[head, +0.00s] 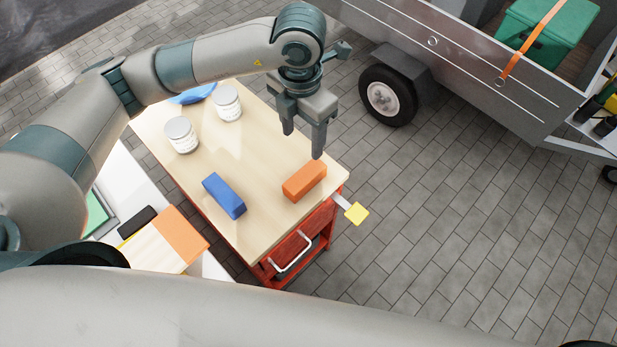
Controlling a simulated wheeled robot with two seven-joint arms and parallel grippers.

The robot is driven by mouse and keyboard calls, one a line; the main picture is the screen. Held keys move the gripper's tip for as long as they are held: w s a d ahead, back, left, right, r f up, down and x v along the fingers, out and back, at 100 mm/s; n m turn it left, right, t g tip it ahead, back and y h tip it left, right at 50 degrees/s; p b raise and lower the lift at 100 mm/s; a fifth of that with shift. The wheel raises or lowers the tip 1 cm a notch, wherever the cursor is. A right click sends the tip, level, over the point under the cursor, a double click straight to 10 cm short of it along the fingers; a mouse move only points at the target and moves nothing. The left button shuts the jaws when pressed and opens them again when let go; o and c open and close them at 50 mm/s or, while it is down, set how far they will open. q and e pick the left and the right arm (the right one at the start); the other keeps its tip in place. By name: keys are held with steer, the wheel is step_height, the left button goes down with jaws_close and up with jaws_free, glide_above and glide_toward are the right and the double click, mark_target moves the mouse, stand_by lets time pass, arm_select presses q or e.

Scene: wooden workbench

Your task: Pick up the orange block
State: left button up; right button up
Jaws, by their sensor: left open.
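The orange block (304,181) lies on the wooden workbench top (262,222), close to its right front edge. My left gripper (302,144) is above the far side of the bench, fingers pointing down and spread apart with nothing between them. One fingertip appears just above and behind the orange block in the picture; I cannot tell the exact gap. My right gripper is not in view.
A blue block (224,196) lies left of the orange one. Two white jars (181,135) (227,102) and a blue item (193,94) are farther back. A yellow-ended tool (356,213) sticks out past the bench edge. A trailer (460,70) stands at upper right.

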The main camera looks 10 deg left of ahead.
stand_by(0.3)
arm_select(q)
steer(key=p, duration=0.4)
glide_above(305, 175)
steer(key=f, duration=1.1)
steer(key=shift+s+a+f, duration=0.2)
steer(key=shift+f, duration=0.45)
steer(key=shift+p, duration=0.3)
steer(key=shift+w+d+f+p, duration=0.1)
steer(key=shift+d+f+p, duration=0.05)
steer(key=shift+f+p, duration=0.65)
step_height(305, 175, down, 2)
steer(key=shift+f+p, duration=0.1)
steer(key=shift+p, duration=0.45)
steer(key=shift+f, duration=0.7)
